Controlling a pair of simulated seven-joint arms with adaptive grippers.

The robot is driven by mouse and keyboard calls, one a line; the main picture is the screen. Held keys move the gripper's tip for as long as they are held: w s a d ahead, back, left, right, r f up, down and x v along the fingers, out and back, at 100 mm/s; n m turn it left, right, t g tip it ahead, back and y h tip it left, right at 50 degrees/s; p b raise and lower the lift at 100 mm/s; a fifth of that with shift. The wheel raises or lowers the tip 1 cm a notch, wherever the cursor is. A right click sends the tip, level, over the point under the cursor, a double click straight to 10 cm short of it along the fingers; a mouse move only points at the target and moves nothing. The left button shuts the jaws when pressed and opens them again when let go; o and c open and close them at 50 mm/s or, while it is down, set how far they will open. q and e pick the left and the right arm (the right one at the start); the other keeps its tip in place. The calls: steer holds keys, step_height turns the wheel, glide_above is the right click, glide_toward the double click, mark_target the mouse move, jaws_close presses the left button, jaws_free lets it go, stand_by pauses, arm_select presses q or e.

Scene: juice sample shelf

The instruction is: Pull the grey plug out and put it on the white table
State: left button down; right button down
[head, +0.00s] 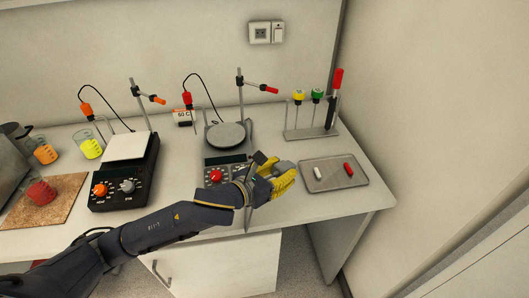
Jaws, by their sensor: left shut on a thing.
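My left gripper (275,178), with yellow fingers, is at the front right of the white table (385,196), between the round-plate hotplate and the grey tray. It is shut on a grey piece (284,166) that looks like the grey plug; the fingers hide part of it. I cannot tell whether it touches the table. The wall socket (260,33) at the back has nothing plugged into its face. My right gripper is not in view.
A hotplate with a round plate (226,135) and a black hotplate (124,170) stand to the left. A grey tray (352,184) with a white and a red piece lies right of the gripper. A tube rack (305,133) stands behind. The table's front right corner is bare.

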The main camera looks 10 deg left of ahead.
arm_select(q)
steer(key=shift+s+d+f+m+g+h, duration=0.25)
steer(key=shift+s+d+m+g+h, duration=0.05)
steer(key=shift+s+d, duration=0.45)
steer(key=shift+s+d+f, duration=0.1)
steer(key=shift+s+f, duration=0.05)
steer(key=shift+f, duration=1.55)
steer(key=shift+s+d+f, duration=0.1)
steer(key=shift+s+f, duration=0.05)
steer(key=shift+f, duration=1.55)
steer(key=c, duration=0.8)
jaws_free()
steer(key=shift+c, duration=0.2)
steer(key=shift+v, duration=3.75)
